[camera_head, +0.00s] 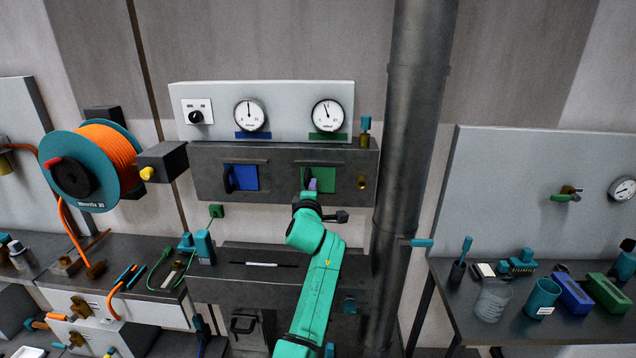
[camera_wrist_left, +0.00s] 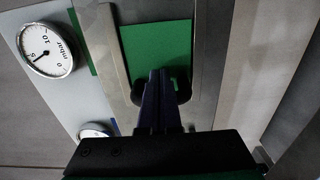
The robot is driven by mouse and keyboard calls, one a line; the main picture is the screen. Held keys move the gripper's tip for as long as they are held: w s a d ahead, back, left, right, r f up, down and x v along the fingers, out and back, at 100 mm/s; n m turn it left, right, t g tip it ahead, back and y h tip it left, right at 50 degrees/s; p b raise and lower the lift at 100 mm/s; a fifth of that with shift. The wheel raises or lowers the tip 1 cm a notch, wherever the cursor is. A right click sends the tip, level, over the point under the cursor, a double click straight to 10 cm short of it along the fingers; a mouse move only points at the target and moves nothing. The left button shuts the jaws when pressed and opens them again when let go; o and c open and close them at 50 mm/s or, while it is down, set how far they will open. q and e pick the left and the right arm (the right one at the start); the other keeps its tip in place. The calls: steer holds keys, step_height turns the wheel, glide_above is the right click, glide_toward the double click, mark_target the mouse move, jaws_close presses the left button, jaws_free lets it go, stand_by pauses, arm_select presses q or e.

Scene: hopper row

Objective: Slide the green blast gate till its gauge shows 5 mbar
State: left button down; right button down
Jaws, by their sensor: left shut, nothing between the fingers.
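The green blast gate (camera_head: 322,178) is a green plate in the dark wall housing, right of the blue gate. It also shows in the left wrist view (camera_wrist_left: 157,45). Its dark handle is at the plate's left side, mostly hidden by my gripper. The round white gauge (camera_head: 327,114) above it, marked by a green strip, has its needle pointing up and slightly left. The wrist view shows this gauge (camera_wrist_left: 47,50) turned sideways, marked mbar; I cannot read an exact value. My left gripper (camera_head: 311,184) is shut and empty, its fingertips close at the handle; contact is unclear.
The blue gate (camera_head: 241,178) and its gauge (camera_head: 249,115) are to the left. A large grey pipe (camera_head: 410,150) stands right of the housing. A hose reel (camera_head: 92,165) is on the left wall. A bench (camera_head: 465,310) at right carries cups and boxes.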

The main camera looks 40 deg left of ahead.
arm_select(q)
steer(key=shift+s+a+p, duration=0.3)
steer(key=shift+s+a, duration=0.1)
steer(key=shift+a, duration=0.1)
stand_by(0.9)
steer(key=w+d+v, duration=0.1)
steer(key=v, duration=0.7)
steer(key=shift+d+p, duration=0.2)
steer(key=shift+p, duration=0.1)
steer(key=shift+f, duration=0.2)
